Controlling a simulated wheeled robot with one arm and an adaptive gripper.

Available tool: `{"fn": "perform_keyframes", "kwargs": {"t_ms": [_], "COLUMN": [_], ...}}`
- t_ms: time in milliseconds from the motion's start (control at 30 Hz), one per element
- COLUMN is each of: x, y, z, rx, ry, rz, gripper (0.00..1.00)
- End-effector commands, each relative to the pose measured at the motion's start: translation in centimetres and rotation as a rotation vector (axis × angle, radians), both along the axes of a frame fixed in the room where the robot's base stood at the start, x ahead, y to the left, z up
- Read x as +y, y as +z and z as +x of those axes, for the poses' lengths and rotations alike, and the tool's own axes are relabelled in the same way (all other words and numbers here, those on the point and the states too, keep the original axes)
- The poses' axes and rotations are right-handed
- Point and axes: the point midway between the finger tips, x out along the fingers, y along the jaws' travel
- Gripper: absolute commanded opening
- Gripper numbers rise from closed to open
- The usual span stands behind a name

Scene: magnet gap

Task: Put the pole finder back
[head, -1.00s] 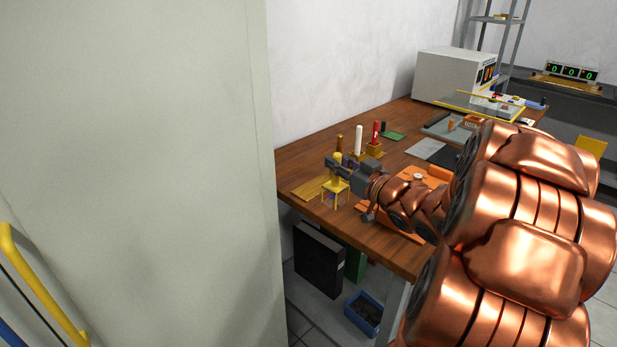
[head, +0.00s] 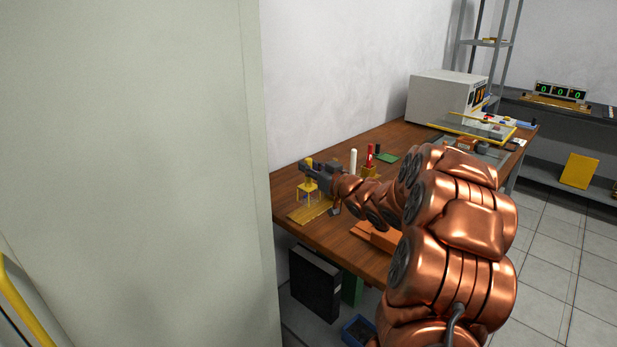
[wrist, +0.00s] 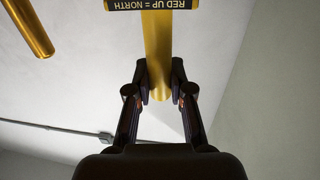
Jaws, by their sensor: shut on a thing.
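The pole finder (head: 307,188) is a yellow post on a small legged frame. It shows in the head view above or just behind a yellow board on the bench; I cannot tell whether its legs touch anything. My gripper (head: 311,170) is shut around its post. In the wrist view the fingers (wrist: 159,84) close on the yellow post (wrist: 157,45) from both sides. A black label (wrist: 150,4) reading "RED UP = NORTH" crosses it and appears upside down. The finder's far side is hidden.
The yellow board (head: 308,213) lies near the bench's left end. A brass rod (wrist: 30,28) is left of the finder. A pale cabinet (head: 130,170) borders the left.

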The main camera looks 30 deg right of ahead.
Motion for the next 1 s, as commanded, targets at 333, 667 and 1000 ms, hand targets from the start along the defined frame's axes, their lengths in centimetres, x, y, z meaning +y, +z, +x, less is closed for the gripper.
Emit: {"fn": "perform_keyframes", "kwargs": {"t_ms": [333,667,1000], "x": [-0.1,-0.1,-0.1], "y": [-2.7,-3.5,-3.8], "z": [0.7,0.7,0.7], "rx": [-0.002,-0.003,-0.002], "ry": [0.001,0.0,0.0], "rz": [0.004,0.0,0.0], "gripper": [0.0,0.0,0.38]}}
